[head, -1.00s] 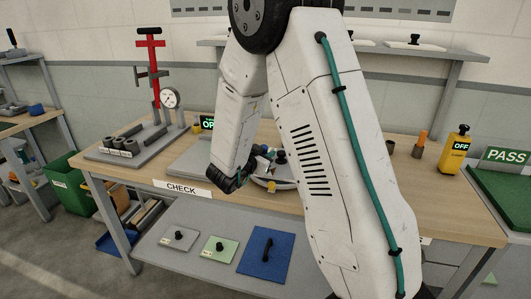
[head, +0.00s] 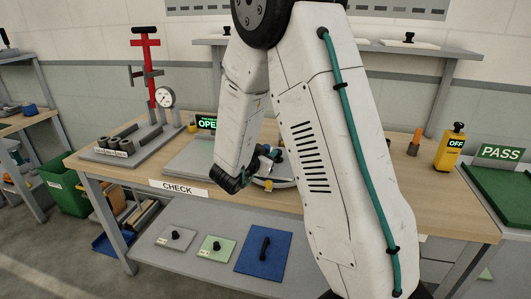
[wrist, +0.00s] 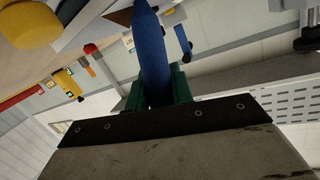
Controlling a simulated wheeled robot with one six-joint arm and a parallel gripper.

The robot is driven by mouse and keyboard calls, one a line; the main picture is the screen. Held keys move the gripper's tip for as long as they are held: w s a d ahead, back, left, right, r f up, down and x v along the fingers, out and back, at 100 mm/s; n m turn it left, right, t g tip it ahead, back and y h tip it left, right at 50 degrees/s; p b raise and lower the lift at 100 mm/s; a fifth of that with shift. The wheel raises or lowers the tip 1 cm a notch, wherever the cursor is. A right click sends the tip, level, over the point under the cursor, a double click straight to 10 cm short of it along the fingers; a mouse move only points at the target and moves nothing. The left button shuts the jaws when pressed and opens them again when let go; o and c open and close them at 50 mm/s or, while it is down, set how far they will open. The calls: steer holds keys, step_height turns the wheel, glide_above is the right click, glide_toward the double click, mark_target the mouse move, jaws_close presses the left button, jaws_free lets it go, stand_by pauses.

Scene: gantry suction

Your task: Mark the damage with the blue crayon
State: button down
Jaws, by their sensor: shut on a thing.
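My gripper (head: 266,158) is over the middle of the check table (head: 340,195), partly hidden behind my own arm in the head view. In the wrist view its green jaws (wrist: 180,84) are shut on a blue, tapered crayon (wrist: 152,50) that points away from the jaws. A grey-white round part (head: 284,184) with a dark knob lies beneath and just beyond the gripper in the head view. The crayon tip is close to it; I cannot tell whether they touch. No damage mark can be made out in either view.
A gauge stand with a red post (head: 151,75) and dark cylinders stands at the left. At the right are a yellow OFF box (head: 451,148) and a green PASS tray (head: 505,190). Plates lie on the lower shelf (head: 150,256).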

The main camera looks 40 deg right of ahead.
steer(key=shift+s+d+f, duration=0.1)
steer(key=shift+s+d, duration=0.75)
steer(key=shift+s, duration=0.25)
stand_by(0.3)
step_height(320, 180, up, 7)
stand_by(0.8)
stand_by(0.4)
